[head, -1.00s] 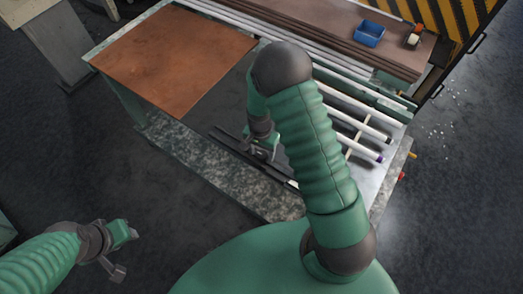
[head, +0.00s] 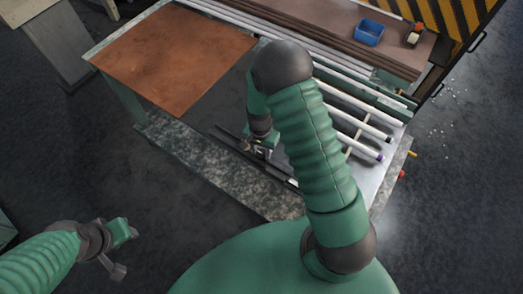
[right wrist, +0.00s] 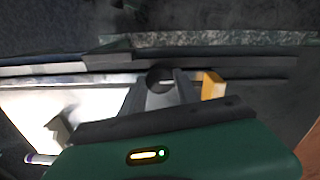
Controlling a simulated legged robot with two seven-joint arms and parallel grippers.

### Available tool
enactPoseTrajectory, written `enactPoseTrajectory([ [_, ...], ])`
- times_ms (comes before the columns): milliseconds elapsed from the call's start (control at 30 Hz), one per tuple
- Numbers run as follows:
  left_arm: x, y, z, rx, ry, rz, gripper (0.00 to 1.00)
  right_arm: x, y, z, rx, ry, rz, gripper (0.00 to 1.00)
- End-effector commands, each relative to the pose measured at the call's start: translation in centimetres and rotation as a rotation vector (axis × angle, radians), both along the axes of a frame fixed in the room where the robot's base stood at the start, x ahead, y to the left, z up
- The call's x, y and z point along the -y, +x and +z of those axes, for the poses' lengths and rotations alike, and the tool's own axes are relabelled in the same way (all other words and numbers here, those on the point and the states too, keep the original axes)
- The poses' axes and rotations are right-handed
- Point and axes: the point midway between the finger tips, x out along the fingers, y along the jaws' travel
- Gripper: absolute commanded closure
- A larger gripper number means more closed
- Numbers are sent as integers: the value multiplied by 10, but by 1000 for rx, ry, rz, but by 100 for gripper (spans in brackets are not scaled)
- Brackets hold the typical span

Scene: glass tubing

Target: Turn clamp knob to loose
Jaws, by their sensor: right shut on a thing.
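My right gripper (head: 258,152) is low over the near edge of the workbench, partly hidden in the head view by its own arm. In the right wrist view, the gripper (right wrist: 162,80) is shut on a small dark round knob (right wrist: 160,75), which sits by a dark rail (right wrist: 105,62). The knob's setting cannot be read, and in the head view I cannot make the knob out. My left gripper (head: 124,252) is open and empty at the lower left, over the floor and away from the bench.
A brown sheet (head: 170,55) covers the bench's left part. White tubes (head: 352,103) lie on the right part. A blue bin (head: 369,33) and a tape dispenser (head: 414,36) stand at the back. A yellow piece (right wrist: 213,85) is close beside the right gripper.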

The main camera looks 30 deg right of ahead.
Motion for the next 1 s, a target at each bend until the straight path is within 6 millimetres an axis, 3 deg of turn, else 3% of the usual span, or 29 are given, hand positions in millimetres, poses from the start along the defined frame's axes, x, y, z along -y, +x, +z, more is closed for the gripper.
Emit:
enactPoseTrajectory([
  [367, 0, 0, -7, 0, 0, 0, 64, 0, 1, 0, 4, -2, 235, 100],
  [1000, 0, 0, -15, 0, 0, 0, 64, 0, 2, 1, 6, -2, 842, 100],
])
